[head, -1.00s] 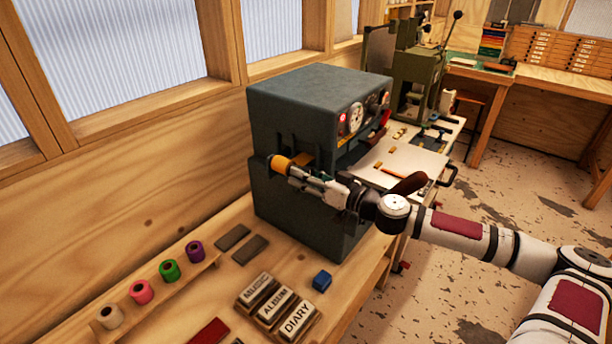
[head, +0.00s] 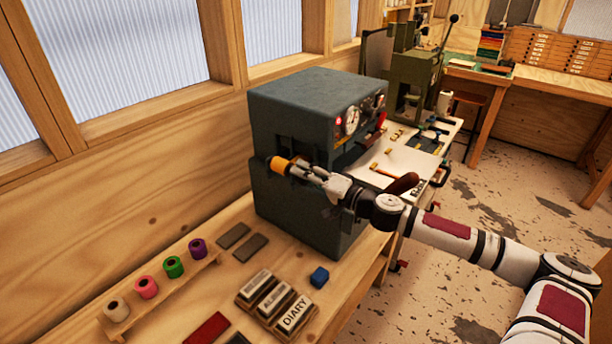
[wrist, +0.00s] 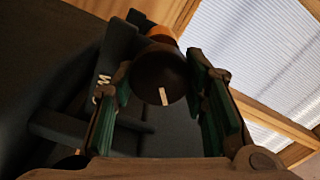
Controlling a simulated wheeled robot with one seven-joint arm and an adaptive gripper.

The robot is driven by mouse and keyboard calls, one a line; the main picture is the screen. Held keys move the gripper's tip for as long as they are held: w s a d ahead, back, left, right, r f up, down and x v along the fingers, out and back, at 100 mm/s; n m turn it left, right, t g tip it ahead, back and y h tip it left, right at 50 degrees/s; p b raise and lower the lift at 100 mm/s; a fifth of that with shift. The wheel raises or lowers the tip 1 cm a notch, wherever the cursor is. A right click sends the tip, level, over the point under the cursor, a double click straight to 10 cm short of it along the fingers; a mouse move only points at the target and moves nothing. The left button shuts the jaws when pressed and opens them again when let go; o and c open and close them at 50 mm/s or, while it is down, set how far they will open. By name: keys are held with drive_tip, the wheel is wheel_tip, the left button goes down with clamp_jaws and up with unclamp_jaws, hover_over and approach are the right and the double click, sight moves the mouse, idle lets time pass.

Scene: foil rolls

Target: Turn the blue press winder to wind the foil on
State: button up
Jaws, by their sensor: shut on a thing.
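The blue-grey press (head: 320,100) stands on the bench against the wall. An orange foil roll (head: 279,164) sits at its left side, and also shows behind the knob in the wrist view (wrist: 162,34). The winder knob (wrist: 160,85) is a dark round disc with a short white mark, standing near upright in the wrist view. My gripper (wrist: 165,75) is shut on this knob, with a green-padded finger on each side. In the head view my gripper (head: 303,171) reaches the roll's end from the right and hides the knob.
Several coloured foil rolls (head: 173,267) stand on a rack at the front left. A green press (head: 418,85) stands farther back.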

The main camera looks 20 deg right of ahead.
drive_tip(key=m, duration=0.2)
drive_tip(key=a+m+p, duration=0.1)
drive_tip(key=m, duration=0.2)
drive_tip(key=shift+s+f, duration=0.15)
drive_tip(key=shift+m+p, duration=0.7)
drive_tip(key=shift+m, duration=1.5)
drive_tip(key=shift+r, duration=0.2)
drive_tip(key=o, duration=1.2)
drive_tip(key=shift+a, duration=0.1)
drive_tip(key=shift+f, duration=0.1)
drive_tip(key=shift+w+d, duration=0.2)
drive_tip(key=shift+d, duration=0.05)
